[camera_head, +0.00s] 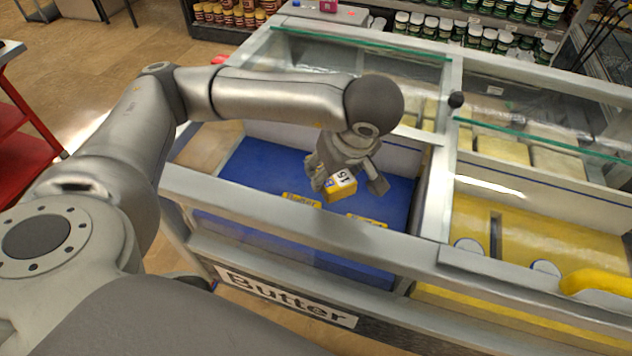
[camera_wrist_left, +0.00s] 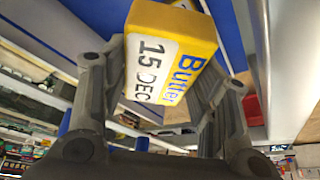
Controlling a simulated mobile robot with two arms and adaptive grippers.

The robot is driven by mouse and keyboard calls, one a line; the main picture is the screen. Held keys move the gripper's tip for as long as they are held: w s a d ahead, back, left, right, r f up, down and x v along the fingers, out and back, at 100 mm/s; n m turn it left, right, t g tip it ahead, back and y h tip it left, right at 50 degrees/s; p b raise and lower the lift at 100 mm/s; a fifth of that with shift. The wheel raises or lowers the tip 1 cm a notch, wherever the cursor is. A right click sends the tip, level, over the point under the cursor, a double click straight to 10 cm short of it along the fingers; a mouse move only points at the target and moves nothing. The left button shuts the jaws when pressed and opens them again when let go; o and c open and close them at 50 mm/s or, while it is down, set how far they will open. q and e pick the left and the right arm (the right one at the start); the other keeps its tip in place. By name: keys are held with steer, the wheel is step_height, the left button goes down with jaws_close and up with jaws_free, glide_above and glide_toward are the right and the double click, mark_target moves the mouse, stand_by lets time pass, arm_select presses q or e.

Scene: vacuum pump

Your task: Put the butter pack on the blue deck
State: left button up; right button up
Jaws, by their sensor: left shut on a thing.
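The yellow and white butter pack (camera_head: 341,187) is in my left gripper (camera_head: 348,182), in front of and above the blue deck (camera_head: 262,163) in the head view. In the left wrist view the butter pack (camera_wrist_left: 165,55) shows "Butter" and "15 DEC" lettering, tilted, with the gripper's fingers on both sides of it. My left gripper is shut on it. A blue surface also shows behind the pack in the wrist view. Whether the pack touches the deck cannot be told. My right gripper is not in view.
A front rail (camera_head: 290,217) of the butter cabinet runs between my body and the deck. Yellow "Butter" labels (camera_head: 301,200) show by the deck's front edge. A divider (camera_head: 433,190) stands at the right, with a yellow compartment (camera_head: 540,220) beyond. Glass edges (camera_head: 350,38) lie behind.

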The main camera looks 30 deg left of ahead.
mark_target(332, 183)
arm_select(q)
step_height(332, 183, down, 5)
steer(key=shift+w+r+b, duration=0.1)
steer(key=shift+w+b, duration=0.05)
steer(key=shift+b, duration=0.95)
steer(key=w+a+f+p, duration=0.1)
steer(key=w+a+f, duration=0.2)
steer(key=w+a+f+p, duration=0.1)
steer(key=w+a+f, duration=0.2)
steer(key=a, duration=0.1)
steer(key=w+a+f+p, duration=0.2)
steer(key=w+a+f, duration=0.1)
steer(key=f, duration=0.1)
steer(key=shift+w+a, duration=0.1)
steer(key=shift+a, duration=0.1)
step_height(332, 183, down, 3)
steer(key=shift+p, duration=0.65)
steer(key=shift+f, duration=0.15)
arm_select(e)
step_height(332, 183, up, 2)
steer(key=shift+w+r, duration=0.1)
arm_select(q)
steer(key=shift+f, duration=0.1)
steer(key=o, duration=1.3)
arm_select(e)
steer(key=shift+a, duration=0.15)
